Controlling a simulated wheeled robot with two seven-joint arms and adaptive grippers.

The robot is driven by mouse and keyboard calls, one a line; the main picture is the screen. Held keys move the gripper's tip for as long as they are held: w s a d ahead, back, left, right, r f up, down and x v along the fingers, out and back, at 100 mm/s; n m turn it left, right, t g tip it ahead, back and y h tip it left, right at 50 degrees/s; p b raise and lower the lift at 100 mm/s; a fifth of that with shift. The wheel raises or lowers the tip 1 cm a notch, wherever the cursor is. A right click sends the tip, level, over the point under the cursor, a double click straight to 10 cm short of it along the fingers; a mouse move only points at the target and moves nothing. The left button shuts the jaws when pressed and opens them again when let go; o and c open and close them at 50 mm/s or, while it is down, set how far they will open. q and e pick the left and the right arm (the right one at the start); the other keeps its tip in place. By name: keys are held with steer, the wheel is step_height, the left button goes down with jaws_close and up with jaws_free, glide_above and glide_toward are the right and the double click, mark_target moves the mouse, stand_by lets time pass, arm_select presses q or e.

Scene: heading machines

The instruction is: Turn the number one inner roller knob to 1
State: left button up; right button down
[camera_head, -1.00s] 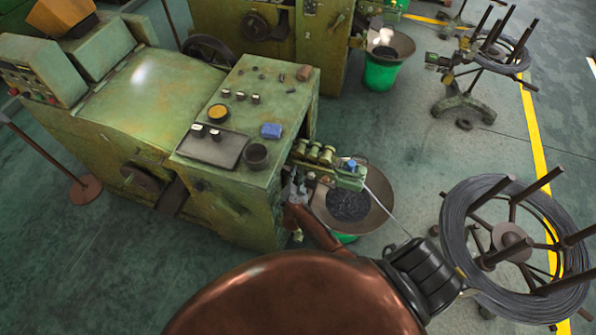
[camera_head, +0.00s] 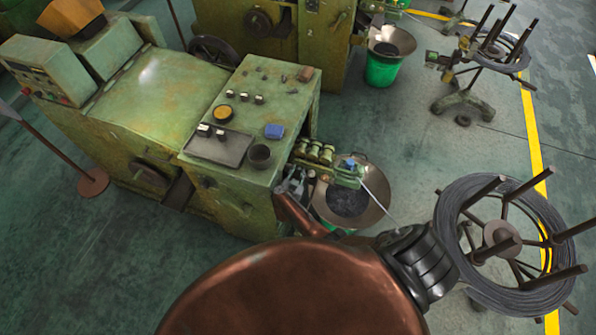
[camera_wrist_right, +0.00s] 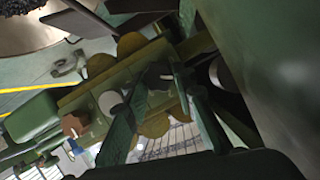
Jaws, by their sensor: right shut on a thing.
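The green roller unit (camera_head: 318,153) with its rollers sticks out from the right side of the green machine, above a bucket. My right gripper (camera_head: 293,184) is at the inner end of this unit, close to the machine wall. In the right wrist view, my right gripper (camera_wrist_right: 165,88) has its two fingers closed around a small roller knob (camera_wrist_right: 163,73), mostly hidden between them. A grey round knob (camera_wrist_right: 110,102) and a brown knob (camera_wrist_right: 73,125) sit farther out along the unit, apart from the fingers. The number the held knob points at cannot be read. My left gripper is not in view.
A bucket with a wide pan (camera_head: 375,205) stands under the rollers. A wire coil stand (camera_head: 505,240) is at the right, with open floor between.

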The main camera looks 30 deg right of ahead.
steer(key=c, duration=1.6)
jaws_free()
